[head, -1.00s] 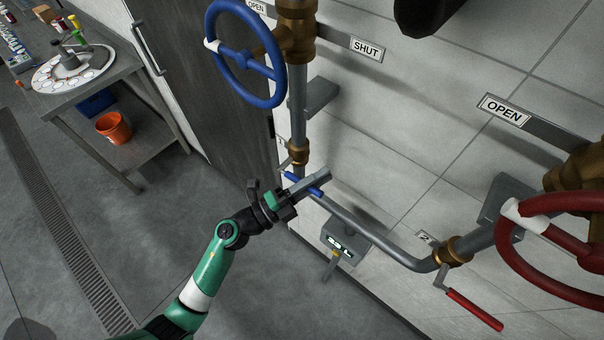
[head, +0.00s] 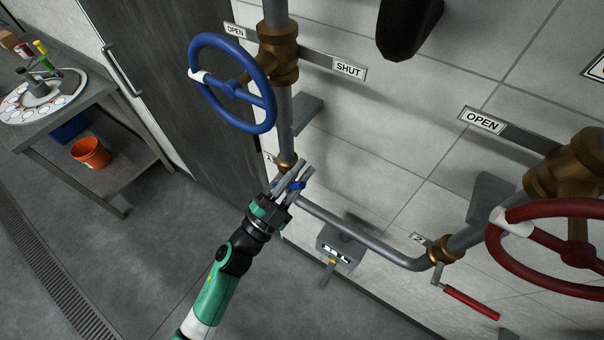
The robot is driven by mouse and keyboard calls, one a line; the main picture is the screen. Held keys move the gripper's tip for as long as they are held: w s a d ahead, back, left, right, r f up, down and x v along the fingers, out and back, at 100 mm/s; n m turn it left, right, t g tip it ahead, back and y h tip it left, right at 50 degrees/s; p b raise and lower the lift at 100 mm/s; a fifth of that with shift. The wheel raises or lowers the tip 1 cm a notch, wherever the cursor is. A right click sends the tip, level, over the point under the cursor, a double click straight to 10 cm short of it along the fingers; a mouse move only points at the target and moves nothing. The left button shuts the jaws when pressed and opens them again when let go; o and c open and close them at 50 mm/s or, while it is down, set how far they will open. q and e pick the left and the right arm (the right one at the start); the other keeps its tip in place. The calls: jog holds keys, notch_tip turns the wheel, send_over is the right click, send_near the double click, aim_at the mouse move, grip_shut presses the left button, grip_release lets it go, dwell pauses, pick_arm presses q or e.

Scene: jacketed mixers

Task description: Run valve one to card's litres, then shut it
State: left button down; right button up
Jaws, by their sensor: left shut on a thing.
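My left gripper (head: 296,177) is shut on the blue lever (head: 291,185) of the small brass valve (head: 287,164) low on the left pipe. The fingers hide much of the lever, so its exact angle is hard to tell. A grey meter box (head: 326,240) with a lit display (head: 337,254) hangs under the lower pipe to the right; its digits are too small to read surely. The red lever (head: 470,303) of the second small valve (head: 440,250), by a "2" tag (head: 419,239), points down to the right. No card is clearly visible. My right gripper is out of view.
A blue handwheel (head: 232,84) stands above the gripper, between OPEN and SHUT plates. A red handwheel (head: 555,248) is at right. The grey pipe (head: 365,240) runs along the tiled wall. A bench (head: 75,140) with an orange bucket (head: 90,153) is at left; floor between is clear.

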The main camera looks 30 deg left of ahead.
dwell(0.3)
pick_arm(q)
jog(key=c, duration=0.8)
grip_release()
jog(key=v, duration=1.1)
jog(key=shift+s+a+f+b, duration=0.1)
jog(key=shift+s+f+b, duration=0.05)
jog(key=shift+s+b, duration=0.2)
jog(key=shift+w, duration=0.1)
